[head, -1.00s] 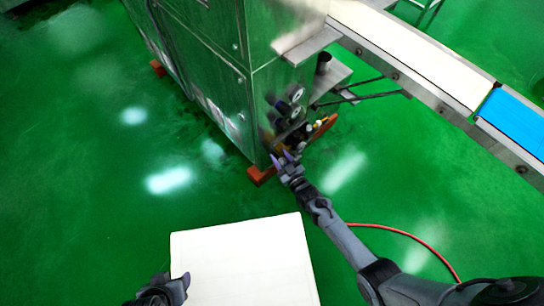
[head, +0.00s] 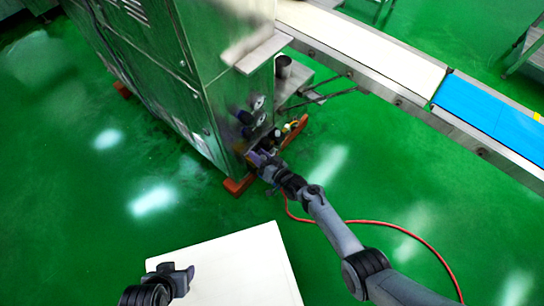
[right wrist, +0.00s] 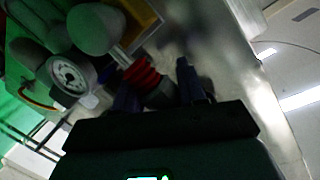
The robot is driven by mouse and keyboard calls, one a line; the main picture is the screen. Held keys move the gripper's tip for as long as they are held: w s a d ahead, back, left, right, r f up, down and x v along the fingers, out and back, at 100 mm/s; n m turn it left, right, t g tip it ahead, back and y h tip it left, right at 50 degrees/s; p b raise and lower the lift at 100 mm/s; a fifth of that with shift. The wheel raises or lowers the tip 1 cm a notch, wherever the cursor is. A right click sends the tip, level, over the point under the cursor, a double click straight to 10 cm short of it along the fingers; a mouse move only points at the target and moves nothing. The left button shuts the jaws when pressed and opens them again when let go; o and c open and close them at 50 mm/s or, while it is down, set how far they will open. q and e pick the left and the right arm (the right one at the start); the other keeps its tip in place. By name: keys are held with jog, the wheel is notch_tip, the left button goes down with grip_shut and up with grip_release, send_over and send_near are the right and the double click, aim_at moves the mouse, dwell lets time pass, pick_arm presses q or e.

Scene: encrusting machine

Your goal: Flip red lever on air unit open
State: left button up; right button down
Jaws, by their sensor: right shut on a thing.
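The air unit (head: 277,137) is low on the corner of the steel machine, with dark parts and a little yellow. In the right wrist view its round gauge (right wrist: 70,78) and pale rounded bowls are at the left. The red ribbed lever (right wrist: 142,74) shows between the fingers of my right gripper (right wrist: 158,90), which is shut on it. Its lower part is hidden by the fingers and the dark gripper body. In the head view my right gripper (head: 257,158) is at the air unit. My left gripper (head: 178,274) is above a white box top; its finger gap is unclear.
The steel machine (head: 225,100) stands on orange feet. A conveyor with a white and blue belt (head: 490,117) runs at the upper right. A red hose (head: 405,228) curves over the green floor beside my right arm. The white box (head: 235,265) is in front.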

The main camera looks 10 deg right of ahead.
pick_arm(q)
jog(key=shift+w+d+f, duration=0.15)
jog(key=shift+d+f, duration=0.05)
pick_arm(e)
jog(key=shift+s+f+g, duration=0.2)
jog(key=shift+f+g, duration=0.1)
jog(key=shift+f, duration=0.15)
jog(key=shift+d, duration=0.1)
pick_arm(q)
jog(key=shift+a, duration=0.1)
pick_arm(e)
jog(key=c, duration=0.6)
grip_release()
jog(key=shift+c, duration=0.2)
jog(key=shift+r, duration=0.15)
pick_arm(q)
jog(key=shift+r, duration=0.15)
pick_arm(e)
jog(key=shift+r, duration=0.15)
